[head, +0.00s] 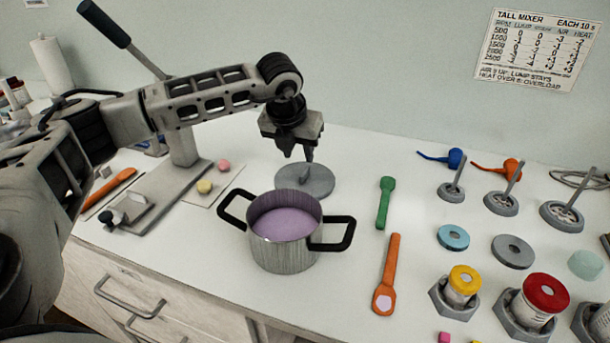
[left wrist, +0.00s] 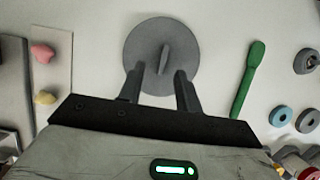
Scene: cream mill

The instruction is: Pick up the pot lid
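The pot lid (head: 318,183) is a flat grey disc with an upright grip on top. It lies on the white counter behind the steel pot (head: 283,250), which has black handles and holds purple liquid. My left gripper (head: 297,156) is above the lid, fingers pointing down. In the left wrist view its two fingers (left wrist: 160,84) are apart, with the lid (left wrist: 140,50) and its grip between and beyond their tips. The gripper is open and appears empty. I cannot tell the exact gap to the grip. My right gripper is not in view.
A green spoon (head: 385,203) and an orange spoon (head: 388,275) lie right of the pot. Jars with yellow (head: 464,279) and red (head: 546,293) lids stand at front right. A lever press (head: 183,145) stands at left. The counter between lid and green spoon is clear.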

